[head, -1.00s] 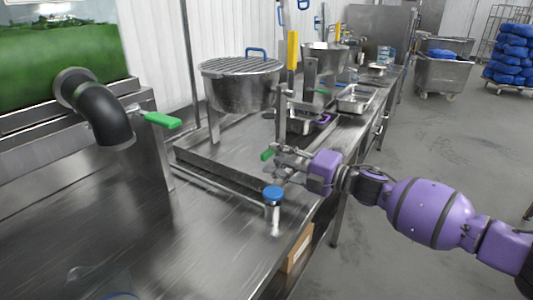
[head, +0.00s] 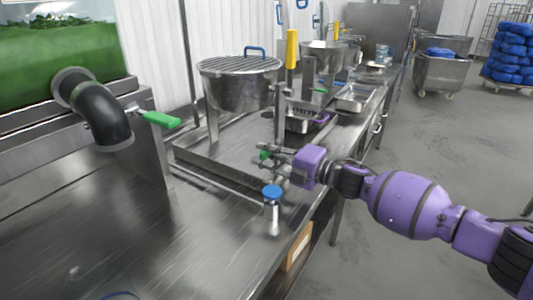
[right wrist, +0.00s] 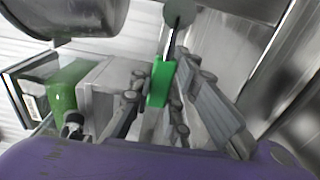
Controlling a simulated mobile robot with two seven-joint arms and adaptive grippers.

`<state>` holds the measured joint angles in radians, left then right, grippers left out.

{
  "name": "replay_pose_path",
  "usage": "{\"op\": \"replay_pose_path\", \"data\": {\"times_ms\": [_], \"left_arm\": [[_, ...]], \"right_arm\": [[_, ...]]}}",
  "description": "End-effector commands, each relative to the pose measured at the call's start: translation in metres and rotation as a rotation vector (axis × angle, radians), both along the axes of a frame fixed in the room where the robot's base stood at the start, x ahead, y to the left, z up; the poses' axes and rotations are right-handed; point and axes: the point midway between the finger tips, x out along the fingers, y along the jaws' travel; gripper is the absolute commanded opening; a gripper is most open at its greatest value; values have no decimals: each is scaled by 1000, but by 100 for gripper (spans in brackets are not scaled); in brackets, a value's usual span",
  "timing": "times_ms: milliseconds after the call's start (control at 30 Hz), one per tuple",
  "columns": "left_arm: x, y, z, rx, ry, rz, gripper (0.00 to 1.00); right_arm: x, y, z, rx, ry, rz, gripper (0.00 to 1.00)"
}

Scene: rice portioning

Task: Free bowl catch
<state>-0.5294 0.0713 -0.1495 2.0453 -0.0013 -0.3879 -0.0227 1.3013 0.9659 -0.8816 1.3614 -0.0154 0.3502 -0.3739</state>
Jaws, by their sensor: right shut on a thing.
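My right gripper (head: 275,154) is in the middle of the head view, above the front edge of a low metal tray. It is shut on a green handle (right wrist: 160,82), which sits between the fingers in the right wrist view. A thin metal stem runs from the handle to a grey disc (right wrist: 178,12). In the head view only a small part of the green shows. My left gripper is not in view. No bowl can be made out for certain; a blue curved rim (head: 121,296) is cut off at the bottom edge.
A large pot (head: 240,85) with a slatted top stands on legs behind the tray (head: 205,162). A blue-capped metal post (head: 272,192) stands close in front of my gripper. A black elbow pipe (head: 106,122) and green lever (head: 160,119) are at left. The front table is mostly clear.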

Motion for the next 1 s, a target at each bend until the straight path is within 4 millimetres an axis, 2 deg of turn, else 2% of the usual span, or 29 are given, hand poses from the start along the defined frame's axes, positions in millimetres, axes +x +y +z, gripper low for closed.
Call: {"op": "replay_pose_path", "data": {"times_ms": [367,700,1000], "left_arm": [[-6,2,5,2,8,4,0],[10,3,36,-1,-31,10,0],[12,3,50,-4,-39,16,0]], "right_arm": [[0,0,5,21,27,0,0],[2,-1,24,143,194,0,0],[6,-4,35,270,368,0,0]]}}
